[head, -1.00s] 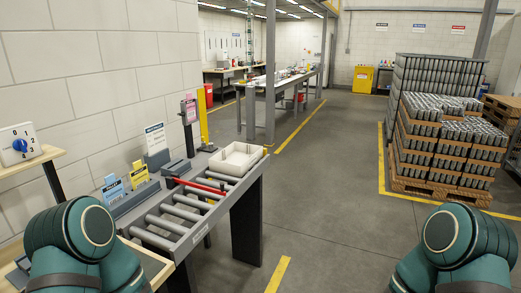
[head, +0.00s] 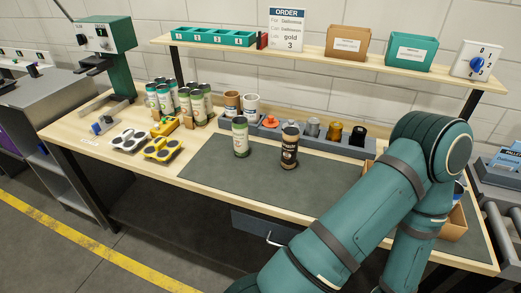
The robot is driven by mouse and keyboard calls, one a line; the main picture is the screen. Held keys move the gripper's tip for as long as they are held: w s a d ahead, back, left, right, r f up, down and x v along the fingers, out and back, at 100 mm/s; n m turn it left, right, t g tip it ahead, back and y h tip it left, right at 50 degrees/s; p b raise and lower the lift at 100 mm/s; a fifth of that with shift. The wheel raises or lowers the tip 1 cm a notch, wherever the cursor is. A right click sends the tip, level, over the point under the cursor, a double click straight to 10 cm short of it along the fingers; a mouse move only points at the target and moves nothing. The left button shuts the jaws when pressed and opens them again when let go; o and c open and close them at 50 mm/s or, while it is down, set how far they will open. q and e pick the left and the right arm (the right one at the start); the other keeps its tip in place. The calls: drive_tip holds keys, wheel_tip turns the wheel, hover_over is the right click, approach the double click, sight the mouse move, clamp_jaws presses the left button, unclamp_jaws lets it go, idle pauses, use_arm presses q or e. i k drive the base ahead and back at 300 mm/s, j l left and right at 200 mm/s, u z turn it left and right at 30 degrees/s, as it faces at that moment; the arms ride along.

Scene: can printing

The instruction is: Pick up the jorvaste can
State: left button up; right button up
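Two cans stand upright and apart on the dark mat (head: 215,165) in the head view: a white and green can (head: 240,137) and a dark brown can (head: 289,147) with a pale band. A group of several upright cans (head: 181,102), mostly green, white and grey, stands at the left of the bench. Two more cans, one brown and white (head: 231,103) and one white (head: 251,107), stand behind the mat. The label names are too small to read, so I cannot tell which can is jorvaste. Neither gripper shows; only teal arm links of mine cover the right side.
A grey rack (head: 320,142) with small coloured pieces runs behind the mat. A shelf (head: 300,50) above holds a teal tray, an order card (head: 287,29) and two boxes. A green machine (head: 107,55) stands at left. A cardboard box (head: 453,226) is partly hidden by my arm.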

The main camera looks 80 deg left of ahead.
sight(291, 135)
drive_tip(key=u, duration=2.15)
drive_tip(key=i+j+z, duration=0.1)
drive_tip(key=j+z, duration=0.3)
drive_tip(key=i+j+z, duration=0.1)
drive_tip(key=j+z, duration=0.35)
drive_tip(key=l, duration=0.1)
